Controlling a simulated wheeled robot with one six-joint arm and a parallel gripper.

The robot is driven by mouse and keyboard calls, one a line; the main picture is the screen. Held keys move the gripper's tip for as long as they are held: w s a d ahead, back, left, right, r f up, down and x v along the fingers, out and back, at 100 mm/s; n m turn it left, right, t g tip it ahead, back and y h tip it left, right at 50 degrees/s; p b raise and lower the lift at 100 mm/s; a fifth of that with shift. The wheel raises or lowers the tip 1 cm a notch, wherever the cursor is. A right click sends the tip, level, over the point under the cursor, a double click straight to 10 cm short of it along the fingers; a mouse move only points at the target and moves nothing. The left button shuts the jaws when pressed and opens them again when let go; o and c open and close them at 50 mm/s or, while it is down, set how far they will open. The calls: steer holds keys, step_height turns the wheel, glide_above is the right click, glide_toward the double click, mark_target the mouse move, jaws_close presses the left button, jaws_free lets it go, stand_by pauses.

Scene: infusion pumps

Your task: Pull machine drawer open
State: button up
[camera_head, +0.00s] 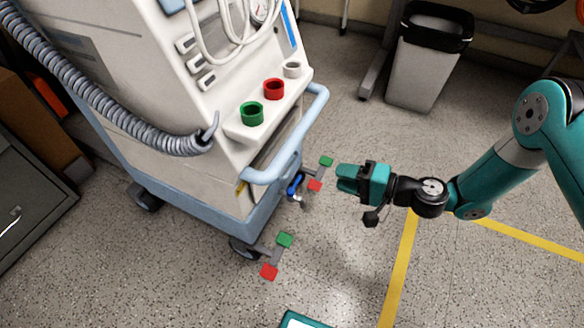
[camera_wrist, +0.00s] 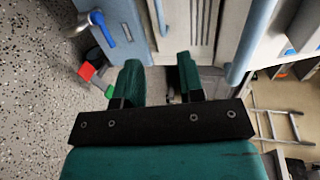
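The machine (camera_head: 190,110) is a white and pale blue cabinet on wheels at the left in the head view. A recessed front section (camera_head: 268,150) lies under its shelf, partly hidden behind the pale blue rail. In the wrist view a pale panel (camera_wrist: 190,25) with long seams faces me; I cannot tell which part is the drawer front. My gripper (camera_head: 342,178) is right of the machine, pointing at it, apart from it. In the wrist view my gripper's fingers (camera_wrist: 160,75) are spread with nothing held between them.
The pale blue rail (camera_head: 290,140) juts from the machine's front; it also shows in the wrist view (camera_wrist: 248,40). A dark blue lever (camera_head: 295,184) and red and green pedals (camera_head: 315,186) are low down. A bin (camera_head: 425,60) stands behind. Floor at front is open.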

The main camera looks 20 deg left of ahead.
mark_target(292, 164)
steer(key=shift+b+x, duration=2.75)
steer(key=shift+x, duration=4.2)
steer(key=shift+c, duration=0.5)
jaws_close()
